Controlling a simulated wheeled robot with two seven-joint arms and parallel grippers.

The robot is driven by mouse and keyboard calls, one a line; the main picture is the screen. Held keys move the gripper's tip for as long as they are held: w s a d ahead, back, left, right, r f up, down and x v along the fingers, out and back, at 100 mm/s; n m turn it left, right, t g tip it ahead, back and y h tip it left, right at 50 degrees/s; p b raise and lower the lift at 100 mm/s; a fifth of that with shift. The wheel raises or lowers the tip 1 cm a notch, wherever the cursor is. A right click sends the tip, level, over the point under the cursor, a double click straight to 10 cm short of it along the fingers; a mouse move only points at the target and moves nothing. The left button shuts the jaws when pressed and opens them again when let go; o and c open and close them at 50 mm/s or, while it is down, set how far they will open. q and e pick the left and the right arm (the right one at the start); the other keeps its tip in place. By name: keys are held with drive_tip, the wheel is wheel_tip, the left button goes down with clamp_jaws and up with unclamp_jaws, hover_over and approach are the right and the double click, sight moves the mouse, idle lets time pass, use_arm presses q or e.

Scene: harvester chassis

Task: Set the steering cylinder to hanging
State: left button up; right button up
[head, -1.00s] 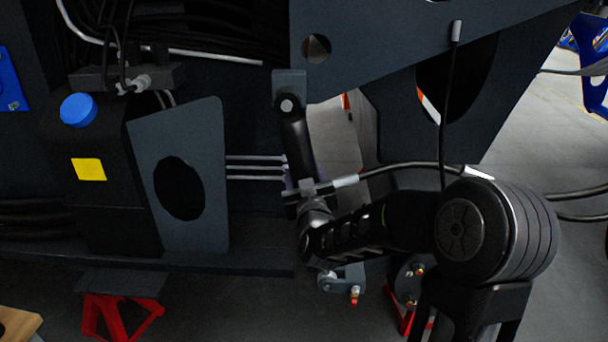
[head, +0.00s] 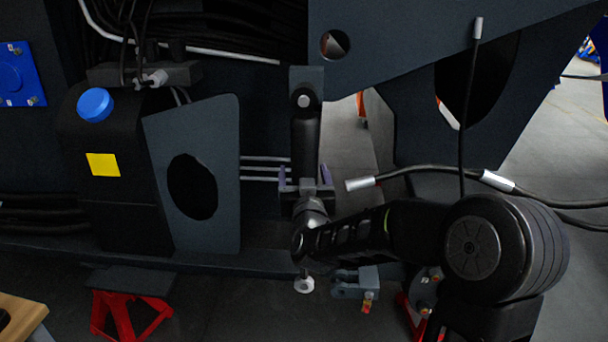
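The steering cylinder (head: 305,135) is a dark cylinder. Its upper end is pinned to a grey bracket (head: 305,76) on the chassis, and it points straight down. Its light rod end (head: 304,285) shows at the bottom, apart from the grey clevis (head: 357,283) to its right. My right gripper (head: 305,178) comes in from the lower right, in front of the cylinder. Its purple-tipped fingers stand apart on either side of the cylinder, with a gap visible on the left side. The gripper hides the cylinder's lower part. My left gripper is out of view.
A hose (head: 425,168) with a bare metal end lies just right of the cylinder. A black tank (head: 105,215) with a blue cap and a plate (head: 222,180) with an oval hole stand to the left. Red stands (head: 130,315) are below the chassis.

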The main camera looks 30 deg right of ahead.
drive_tip(key=shift+s, duration=0.1)
drive_tip(key=v, duration=0.7)
drive_tip(key=shift+s+a+p, duration=0.2)
drive_tip(key=shift+s+p, duration=0.05)
drive_tip(key=shift+p, duration=0.1)
idle(0.3)
